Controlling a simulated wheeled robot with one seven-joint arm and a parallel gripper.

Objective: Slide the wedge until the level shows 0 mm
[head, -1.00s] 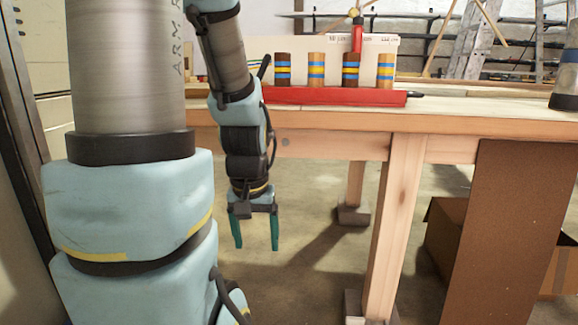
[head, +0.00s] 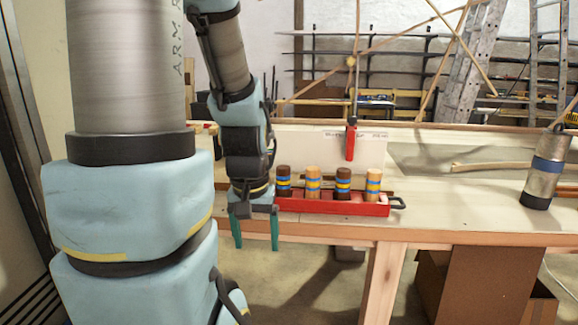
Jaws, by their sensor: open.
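A white board (head: 300,142) with small printed marks along its top stands upright on the workbench. A red pointer-like piece (head: 350,142) on a thin rod hangs in front of it; the printing is too small to read. I cannot make out a wedge for certain. A red tray (head: 330,207) in front of the board holds several upright wooden cylinders (head: 313,182) with blue and yellow bands. My gripper (head: 255,233) points down with its two green fingers apart and empty. It appears in front of the bench's front edge, left of the tray.
The workbench (head: 450,215) has bare top to the right of the tray. A metal flask (head: 545,170) with a blue band stands at its right, and a curved lath (head: 510,168) lies behind. Below are cardboard boxes (head: 483,292). A ladder (head: 475,60) stands at the back.

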